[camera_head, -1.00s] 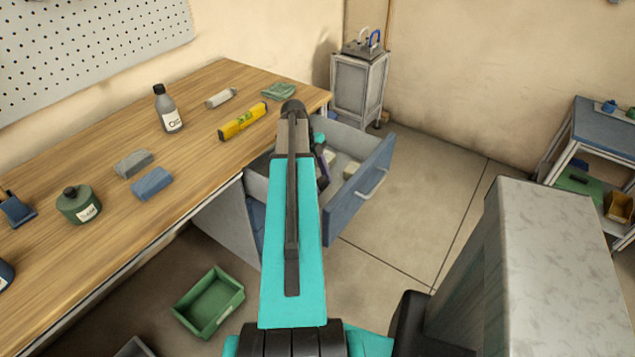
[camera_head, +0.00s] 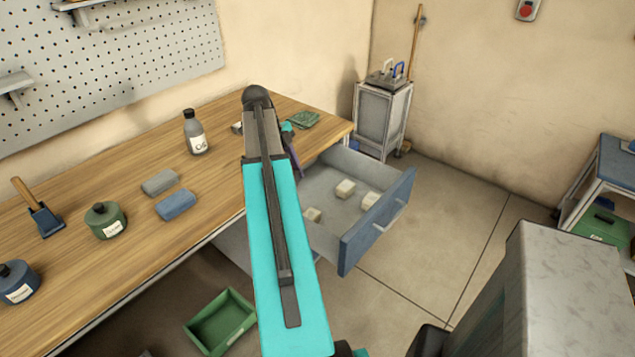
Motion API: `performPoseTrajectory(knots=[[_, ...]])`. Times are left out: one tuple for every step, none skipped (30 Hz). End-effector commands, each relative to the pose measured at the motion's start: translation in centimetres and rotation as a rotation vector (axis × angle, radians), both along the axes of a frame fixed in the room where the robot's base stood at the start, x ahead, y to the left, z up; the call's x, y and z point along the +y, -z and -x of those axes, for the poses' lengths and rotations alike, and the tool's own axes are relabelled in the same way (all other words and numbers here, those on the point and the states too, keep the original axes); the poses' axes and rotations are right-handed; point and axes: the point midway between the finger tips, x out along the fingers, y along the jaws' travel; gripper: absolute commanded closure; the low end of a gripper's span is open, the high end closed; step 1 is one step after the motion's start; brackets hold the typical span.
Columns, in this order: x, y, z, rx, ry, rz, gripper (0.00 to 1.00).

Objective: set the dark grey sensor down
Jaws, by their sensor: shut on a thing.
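My arm reaches up the middle of the view and hides most of my gripper (camera_head: 292,158), of which only a narrow dark, purplish part shows just right of the arm. It is near the bench's front edge, beside the open drawer. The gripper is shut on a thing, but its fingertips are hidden. I cannot make out the dark grey sensor behind the arm.
A green crate (camera_head: 221,322) is on the floor. The floor right of the drawer is clear.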

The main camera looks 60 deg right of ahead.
Motion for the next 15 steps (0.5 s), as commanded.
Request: performPoseTrajectory(knots=[[0.8,-0.2,-1.4,0.0,-0.031,0.0,0.79],[1.3,-0.3,-2.1,0.0,-0.049,0.0,0.79],[1.9,-0.4,-3.1,0.0,-0.073,0.0,0.79],[2.4,-0.5,-3.8,0.0,-0.09,0.001,0.79],[2.9,-0.6,-4.5,0.0,-0.108,0.001,0.79],[3.5,-0.7,-5.4,0.0,-0.131,0.001,0.79],[4.0,-0.8,-6.1,0.0,-0.15,0.001,0.79],[4.5,-0.8,-6.8,0.0,-0.168,0.001,0.79],[5.3,-0.9,-7.7,0.0,-0.195,0.0,0.79],[5.8,-1.0,-8.3,0.0,-0.213,0.0,0.79],[6.3,-1.1,-9.0,0.001,-0.233,0.001,0.79],[7.0,-1.2,-9.8,0.0,-0.259,0.001,0.79],[7.6,-1.2,-10.5,0.0,-0.281,0.001,0.79],[8.2,-1.3,-11.1,0.0,-0.301,0.001,0.79],[9.0,-1.4,-12.0,0.0,-0.329,0.0,0.79]])
